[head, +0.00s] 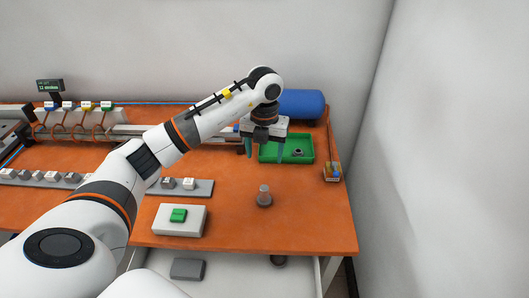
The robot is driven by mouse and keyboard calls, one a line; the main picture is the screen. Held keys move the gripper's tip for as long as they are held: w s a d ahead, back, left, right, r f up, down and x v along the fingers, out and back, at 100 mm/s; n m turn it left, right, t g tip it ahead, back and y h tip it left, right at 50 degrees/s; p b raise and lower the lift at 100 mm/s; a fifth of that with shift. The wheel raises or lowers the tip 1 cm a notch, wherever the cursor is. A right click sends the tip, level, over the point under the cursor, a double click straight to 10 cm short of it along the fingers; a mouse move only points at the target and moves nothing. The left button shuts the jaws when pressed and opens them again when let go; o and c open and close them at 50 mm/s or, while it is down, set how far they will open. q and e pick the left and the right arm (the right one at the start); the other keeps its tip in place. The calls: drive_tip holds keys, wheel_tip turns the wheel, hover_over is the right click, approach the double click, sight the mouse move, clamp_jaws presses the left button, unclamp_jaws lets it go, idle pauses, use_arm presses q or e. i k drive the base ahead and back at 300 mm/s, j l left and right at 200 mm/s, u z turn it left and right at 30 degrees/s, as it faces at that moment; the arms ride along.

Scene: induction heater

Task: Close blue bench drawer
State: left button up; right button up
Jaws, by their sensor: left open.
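A white-grey drawer (230,272) stands pulled out below the front edge of the orange-topped bench (320,230). No blue shows on the part of it in view. A dark grey block (188,268) and a small dark round thing (278,260) lie inside. The drawer's front is cut off by the bottom of the picture, and my left arm covers its left part. My left gripper (265,152) is open and empty, fingers down, above the rear right of the bench by the green tray, well away from the drawer. My right gripper is not in view.
On the bench are a green tray (308,160), a blue cylinder (302,103), a grey post on a round base (264,198), a white box with a green button (165,222) and a small holder (332,174). A white wall (450,150) stands to the right.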

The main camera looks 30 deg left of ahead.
sight(226, 274)
drive_tip(key=k+l, duration=1.2)
drive_tip(key=k, duration=0.1)
